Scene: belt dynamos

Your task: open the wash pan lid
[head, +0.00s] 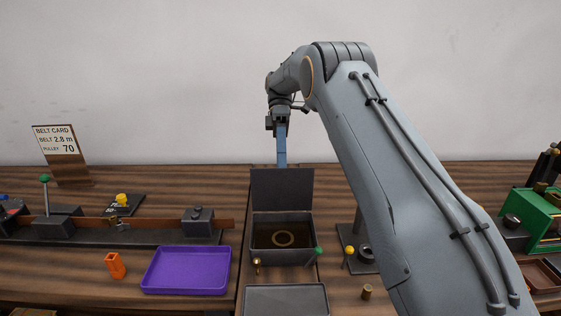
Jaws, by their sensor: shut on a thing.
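The wash pan (256,236) is a dark grey box in the middle of the table, with a brass-coloured ring (283,239) inside. Its lid (282,188) stands up steeply at the pan's back edge, so the pan is open to view.
A purple tray (187,270) lies left of the pan, and a grey tray (286,299) lies in front. A green-knobbed lever (320,250) and a small brass piece (257,266) stand close to the pan. My arm covers much of the right side.

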